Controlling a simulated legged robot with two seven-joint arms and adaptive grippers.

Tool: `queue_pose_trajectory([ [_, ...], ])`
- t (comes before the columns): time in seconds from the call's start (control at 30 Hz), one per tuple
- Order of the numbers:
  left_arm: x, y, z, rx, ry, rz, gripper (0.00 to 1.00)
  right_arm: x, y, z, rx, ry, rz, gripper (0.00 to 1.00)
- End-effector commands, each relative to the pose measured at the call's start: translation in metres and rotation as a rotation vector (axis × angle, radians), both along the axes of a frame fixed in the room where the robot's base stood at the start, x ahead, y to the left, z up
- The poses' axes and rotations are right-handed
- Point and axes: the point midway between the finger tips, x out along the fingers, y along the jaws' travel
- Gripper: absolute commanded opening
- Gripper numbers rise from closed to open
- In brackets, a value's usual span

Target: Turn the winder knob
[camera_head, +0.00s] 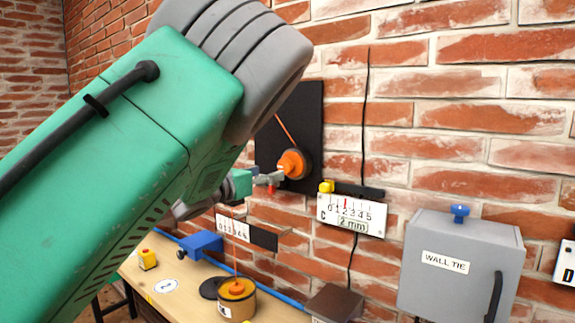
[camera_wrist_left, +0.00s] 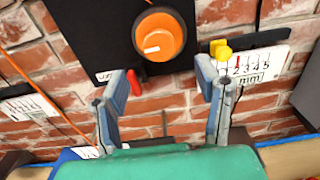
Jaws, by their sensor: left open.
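The winder knob is a round orange knob (camera_head: 293,163) on a black wall plate (camera_head: 303,110). In the left wrist view the knob (camera_wrist_left: 158,35) is at the top centre, with a white mark on its face. My left gripper (camera_head: 272,179) is just left of the knob and a little below it in the head view. In the left wrist view its two fingers (camera_wrist_left: 160,72) are spread, with nothing between them. The knob lies beyond the fingertips, and I cannot tell any contact. A small red part (camera_wrist_left: 133,82) shows beside the left finger. My right gripper is not in view.
A white 2 mm scale (camera_head: 352,215) with a yellow block (camera_head: 326,186) is right of the knob. A grey WALL TIE box (camera_head: 455,265) hangs further right. Below, a wooden bench (camera_head: 180,295) carries an orange-topped spool (camera_head: 237,298) and a blue block (camera_head: 203,244).

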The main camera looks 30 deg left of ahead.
Motion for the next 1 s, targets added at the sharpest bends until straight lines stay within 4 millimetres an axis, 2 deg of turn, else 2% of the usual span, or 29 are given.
queue_pose_trajectory([
  [0.03,0.012,0.000,0.002,0.000,0.000,-0.002,0.58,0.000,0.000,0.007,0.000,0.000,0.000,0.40],
  [0.2,0.045,-0.003,0.002,-0.003,0.000,0.000,0.58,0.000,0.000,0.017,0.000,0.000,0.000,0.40],
  [0.4,0.071,-0.004,0.001,-0.002,0.000,0.001,0.58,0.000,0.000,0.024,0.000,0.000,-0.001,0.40],
  [0.53,0.078,-0.005,0.000,-0.003,0.001,0.002,0.58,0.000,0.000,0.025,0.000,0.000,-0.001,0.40],
  [0.8,0.079,-0.005,0.000,-0.002,0.000,0.002,0.58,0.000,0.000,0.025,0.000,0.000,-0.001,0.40],
  [0.83,0.079,-0.006,0.000,-0.002,0.000,0.002,0.54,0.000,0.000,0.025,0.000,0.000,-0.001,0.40],
  [0.97,0.079,-0.006,0.000,-0.002,0.000,0.002,0.08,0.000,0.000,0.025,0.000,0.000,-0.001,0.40],
  [1.0,0.079,-0.005,0.000,-0.002,0.000,0.002,0.06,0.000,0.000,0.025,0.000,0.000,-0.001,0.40],
])
